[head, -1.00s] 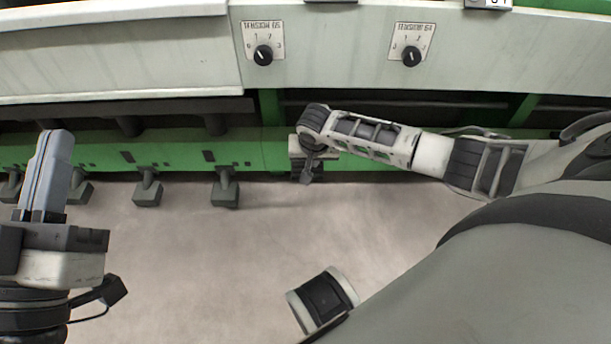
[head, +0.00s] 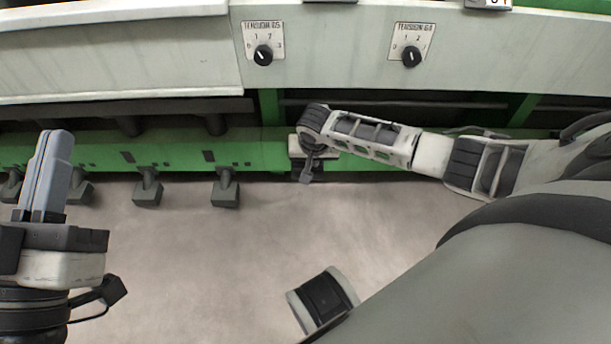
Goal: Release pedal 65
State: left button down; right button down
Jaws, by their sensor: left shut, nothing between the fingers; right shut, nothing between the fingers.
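Several grey pedals hang along the green lower rail, one of them (head: 225,190) just left of my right gripper. No number shows on the pedals, so I cannot tell which is pedal 65; one may be hidden under my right arm. Above, a dial labelled TENSION 65 (head: 263,55) sits on the pale panel. My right gripper (head: 305,174) points down at the green rail, largely hidden by its own wrist, shut and empty; I cannot tell whether it touches a pedal. My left gripper (head: 52,150) is shut and empty, pointing up the picture at the left.
Other pedals (head: 147,190) stand farther left, one (head: 80,190) beside my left gripper. A second dial (head: 411,56) is at the right on the panel. The green rail (head: 262,152) runs across under the panel. The pale floor (head: 200,270) between my arms is clear.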

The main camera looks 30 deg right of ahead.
pick_arm(q)
jog(key=shift+f, duration=0.15)
pick_arm(e)
jog(key=shift+f, duration=0.15)
